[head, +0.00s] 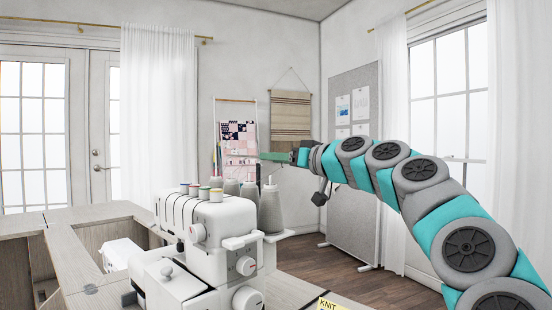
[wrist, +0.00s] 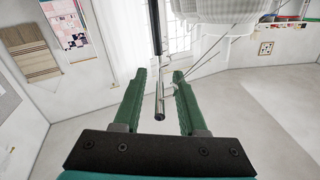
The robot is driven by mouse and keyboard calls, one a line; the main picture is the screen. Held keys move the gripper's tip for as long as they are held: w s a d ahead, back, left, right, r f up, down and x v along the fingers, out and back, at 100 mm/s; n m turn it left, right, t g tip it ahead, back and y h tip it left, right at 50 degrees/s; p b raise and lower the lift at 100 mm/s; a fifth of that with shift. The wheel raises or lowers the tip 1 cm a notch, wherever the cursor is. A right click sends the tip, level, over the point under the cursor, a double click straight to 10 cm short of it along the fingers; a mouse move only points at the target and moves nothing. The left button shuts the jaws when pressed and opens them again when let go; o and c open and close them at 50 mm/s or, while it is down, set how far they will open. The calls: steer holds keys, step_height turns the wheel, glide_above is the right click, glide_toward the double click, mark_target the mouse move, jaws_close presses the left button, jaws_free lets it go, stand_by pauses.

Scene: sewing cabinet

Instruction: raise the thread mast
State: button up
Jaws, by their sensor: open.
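The white serger (head: 205,240) stands on the cabinet at the lower middle of the head view, with thread cones (head: 272,208) behind it. My gripper (head: 268,156) is above the cones, its green fingers pointing left. In the wrist view the thread mast (wrist: 159,85) is a thin rod, black at the top of the picture and chrome below, with a dark tip. It lies between the fingers of my gripper (wrist: 162,95). The fingers are open, with a gap on each side of the rod.
Small coloured spools (head: 204,192) sit on top of the serger. A pale thread cone (wrist: 225,18) and thin wires are close to the right finger in the wrist view. The cabinet (head: 85,222) spreads left. Open room lies behind the gripper.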

jaws_close()
stand_by(1.4)
